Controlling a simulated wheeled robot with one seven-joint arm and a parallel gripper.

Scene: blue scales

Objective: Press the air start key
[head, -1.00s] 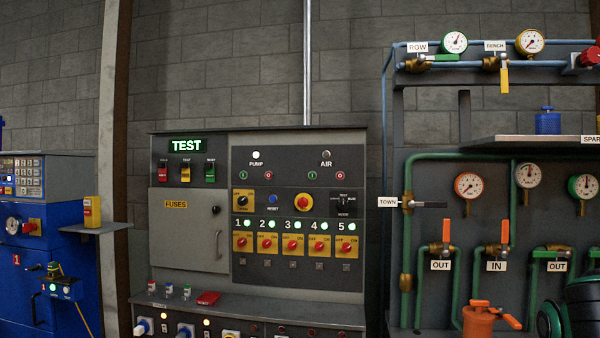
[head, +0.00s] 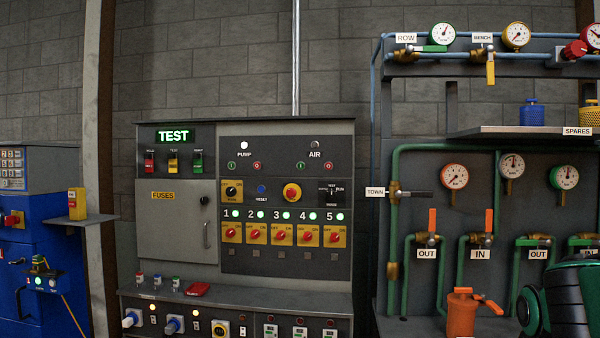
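The grey control cabinet (head: 185,250) stands against the block wall, left of centre. Its upper right panel has a lit PUMP lamp (head: 244,146) and an unlit AIR lamp (head: 315,145). Below the AIR label are a green key marked I (head: 301,166), the air start key, and a red key (head: 328,166). A similar green key (head: 231,166) and red key (head: 257,166) sit under PUMP. Nothing covers the keys. My gripper is not in view. A dark green and black shape at the lower right edge may be part of my arm; I cannot tell.
A TEST sign (head: 174,135) glows green. A ledge (head: 240,299) juts out below. Pipes and valves (head: 440,255) fill the right. A blue cabinet (head: 45,245) stands left.

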